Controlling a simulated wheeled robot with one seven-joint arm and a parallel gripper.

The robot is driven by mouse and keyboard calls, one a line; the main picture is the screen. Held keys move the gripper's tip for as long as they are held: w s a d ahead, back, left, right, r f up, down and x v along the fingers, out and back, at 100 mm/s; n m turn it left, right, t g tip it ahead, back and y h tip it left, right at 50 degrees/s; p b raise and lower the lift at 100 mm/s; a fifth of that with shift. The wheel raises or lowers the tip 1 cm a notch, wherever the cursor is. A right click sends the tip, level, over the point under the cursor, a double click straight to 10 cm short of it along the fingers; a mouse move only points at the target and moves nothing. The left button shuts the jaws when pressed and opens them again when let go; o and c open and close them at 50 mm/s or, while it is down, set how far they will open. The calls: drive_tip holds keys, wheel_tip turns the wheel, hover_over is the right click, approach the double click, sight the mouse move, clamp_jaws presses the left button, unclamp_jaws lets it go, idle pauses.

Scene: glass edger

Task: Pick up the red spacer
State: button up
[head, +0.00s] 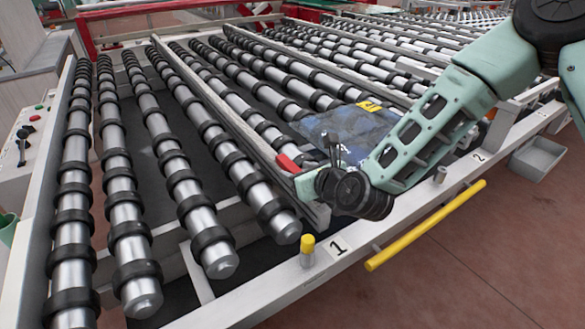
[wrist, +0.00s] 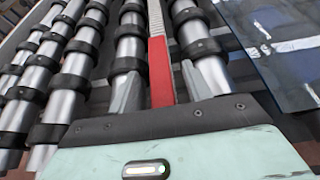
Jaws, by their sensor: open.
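The red spacer (head: 288,163) shows in the head view as a short red bar at the near end of a pale rail between the rollers, just left of my wrist. In the wrist view the red spacer (wrist: 161,72) is a long upright strip in line with the rail. My gripper (wrist: 160,88) is open, with one grey finger to each side of the strip in the picture. I cannot tell how far above it the fingertips are. The strip's near end is hidden behind the gripper's dark front edge. In the head view the fingers are hidden.
A blue-tinted glass sheet (head: 350,132) with a yellow tag lies on the rollers behind my arm; it is at right in the wrist view (wrist: 275,45). Black-ringed rollers (head: 120,190) fill the left. A yellow-capped post (head: 307,250) and yellow bar (head: 425,226) line the front edge.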

drive_tip(key=c, duration=1.1)
drive_tip(key=shift+o, duration=0.2)
